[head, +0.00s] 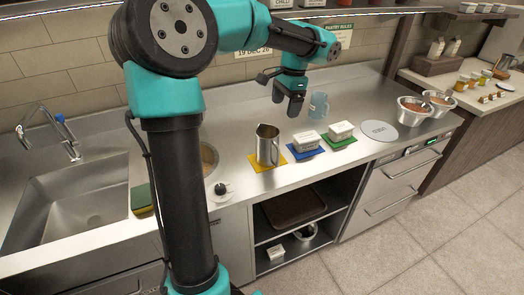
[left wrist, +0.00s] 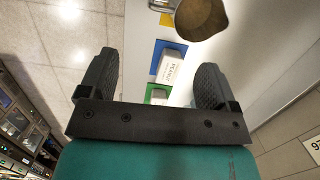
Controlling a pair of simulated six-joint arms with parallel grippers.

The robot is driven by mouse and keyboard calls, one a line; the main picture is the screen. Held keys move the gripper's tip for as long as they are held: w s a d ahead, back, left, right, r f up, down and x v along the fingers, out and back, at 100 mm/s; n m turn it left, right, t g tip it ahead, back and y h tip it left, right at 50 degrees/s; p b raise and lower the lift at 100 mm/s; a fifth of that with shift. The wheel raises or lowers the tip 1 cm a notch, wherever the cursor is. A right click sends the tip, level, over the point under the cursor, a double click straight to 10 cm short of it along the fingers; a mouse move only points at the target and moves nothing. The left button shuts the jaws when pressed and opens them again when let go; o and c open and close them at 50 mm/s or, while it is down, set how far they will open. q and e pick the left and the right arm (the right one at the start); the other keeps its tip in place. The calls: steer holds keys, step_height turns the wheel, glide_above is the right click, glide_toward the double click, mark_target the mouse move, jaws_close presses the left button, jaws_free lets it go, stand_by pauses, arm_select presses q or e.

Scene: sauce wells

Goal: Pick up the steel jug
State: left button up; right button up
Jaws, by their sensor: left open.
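The steel jug (head: 267,147) stands upright on a yellow mat (head: 280,163) on the steel counter. In the left wrist view the jug (left wrist: 201,14) is at the top edge, partly cut off, with its opening and spout showing. My left gripper (head: 287,104) is above the counter, to the right of the jug and apart from it. In the left wrist view its two fingers (left wrist: 156,72) are spread with nothing held between them. My right gripper is in neither view.
White tubs stand on a blue mat (head: 297,155) and a green mat (head: 350,144) right of the jug. A bluish clear pitcher (head: 319,105) stands behind them. A grey disc (head: 380,131) and metal bowls (head: 413,112) are farther right. The sink (head: 70,205) is at left.

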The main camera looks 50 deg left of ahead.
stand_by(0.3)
arm_select(q)
glide_above(276, 149)
steer(key=s+d, duration=0.1)
steer(key=d, duration=0.1)
step_height(276, 149, down, 12)
steer(key=shift+s+d, duration=0.15)
steer(key=shift+s, duration=0.05)
steer(key=shift+s+a+f, duration=0.1)
steer(key=shift+s+f, duration=0.05)
steer(key=shift+f, duration=1.15)
steer(key=shift+s+a+f, duration=0.1)
steer(key=shift+s+f, duration=0.05)
steer(key=shift+f, duration=1.15)
steer(key=c, duration=1.4)
